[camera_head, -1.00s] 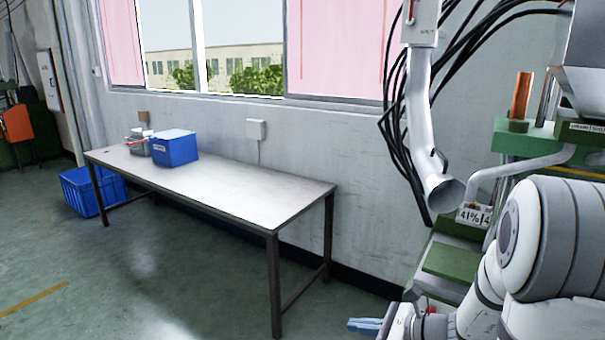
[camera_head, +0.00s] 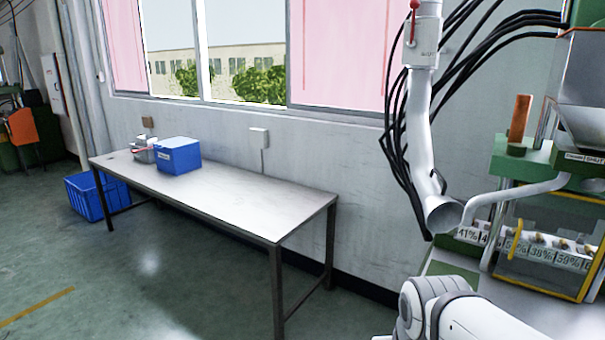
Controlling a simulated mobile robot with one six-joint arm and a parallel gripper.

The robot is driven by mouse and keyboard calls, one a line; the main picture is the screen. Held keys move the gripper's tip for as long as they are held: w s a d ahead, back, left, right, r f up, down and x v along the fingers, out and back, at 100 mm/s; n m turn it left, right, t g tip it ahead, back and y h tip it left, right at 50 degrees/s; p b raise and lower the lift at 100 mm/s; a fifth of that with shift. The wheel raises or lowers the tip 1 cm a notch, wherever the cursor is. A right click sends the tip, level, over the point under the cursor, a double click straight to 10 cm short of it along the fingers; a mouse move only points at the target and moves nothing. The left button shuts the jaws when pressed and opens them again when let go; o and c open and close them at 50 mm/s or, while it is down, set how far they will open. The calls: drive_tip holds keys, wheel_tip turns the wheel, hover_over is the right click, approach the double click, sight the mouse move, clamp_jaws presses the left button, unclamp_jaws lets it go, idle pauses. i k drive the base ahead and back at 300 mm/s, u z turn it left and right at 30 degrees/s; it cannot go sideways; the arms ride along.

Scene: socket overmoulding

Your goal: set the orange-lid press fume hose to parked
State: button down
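A white fume hose (camera_head: 419,140) hangs down in front of the wall at the right. Its flared open end (camera_head: 443,214) points down and right, close to the green press (camera_head: 512,165). A small dark handle sits on the hose just above the flare. A red lever (camera_head: 413,22) shows on the white fitting at the top of the hose. An upright orange-brown piece (camera_head: 519,123) stands on the press; I cannot tell whether it is the lid. My gripper is out of view below the frame; only my arm shows at the bottom right.
A long table (camera_head: 260,208) stands along the wall, with a blue box (camera_head: 178,156) on it. A blue crate (camera_head: 88,195) is on the floor at its left. Black cables (camera_head: 390,130) hang behind the hose. A row of percentage labels (camera_head: 540,253) shows on the press. The floor in front is clear.

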sight(442, 214)
drive_tip(key=u, duration=0.1)
drive_tip(key=k, duration=0.5)
drive_tip(key=z, duration=0.65)
drive_tip(key=i, duration=1.6)
drive_tip(key=u, duration=0.55)
